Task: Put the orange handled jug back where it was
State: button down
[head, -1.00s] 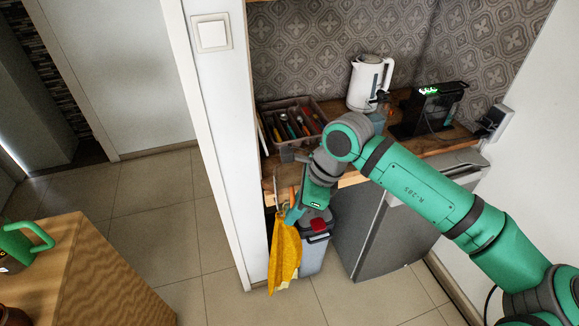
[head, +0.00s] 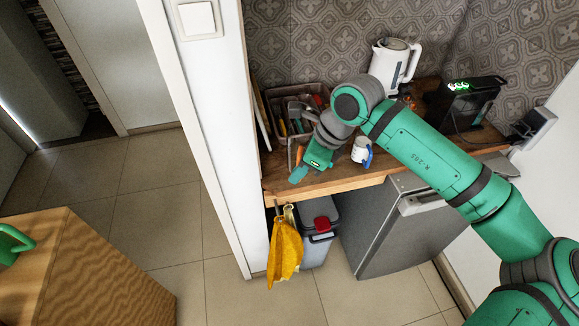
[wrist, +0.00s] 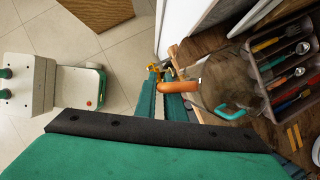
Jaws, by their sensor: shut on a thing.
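My gripper (head: 302,168) is at the front left edge of the wooden counter, shut on the orange handle (wrist: 184,87) of the jug. In the wrist view, my gripper (wrist: 168,92) has its teal fingers at this handle. The jug's body (wrist: 214,80) looks clear and is hard to make out against the wood. In the head view only a bit of orange (head: 299,155) shows beside my gripper; the rest is hidden. I cannot tell whether the jug touches the counter.
A teal handle (wrist: 231,113) shows close to the jug. A cutlery tray (head: 268,98) stands behind, a white mug (head: 359,151) to the right, a white kettle (head: 388,65) at the back. A yellow cloth (head: 284,248) hangs below the counter edge, near a bin (head: 318,249).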

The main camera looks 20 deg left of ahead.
aim_at(289, 165)
jog(key=w+a+f, duration=0.1)
jog(key=w+f, duration=0.1)
jog(key=w+a+f, duration=0.2)
jog(key=f, duration=0.1)
jog(key=w+a+f, duration=0.2)
jog(key=w, duration=0.1)
jog(key=shift+w+a+f, duration=0.1)
jog(key=shift+a+f, duration=0.05)
jog(key=shift+f, duration=0.1)
jog(key=shift+w+f, duration=0.15)
jog(key=shift+f, duration=0.8)
jog(key=shift+w+f, duration=0.1)
jog(key=shift+f, duration=0.8)
jog(key=c, duration=1.8)
grip_release()
jog(key=shift+f, duration=0.1)
jog(key=shift+c, duration=0.2)
jog(key=shift+a, duration=0.1)
jog(key=v, duration=1.2)
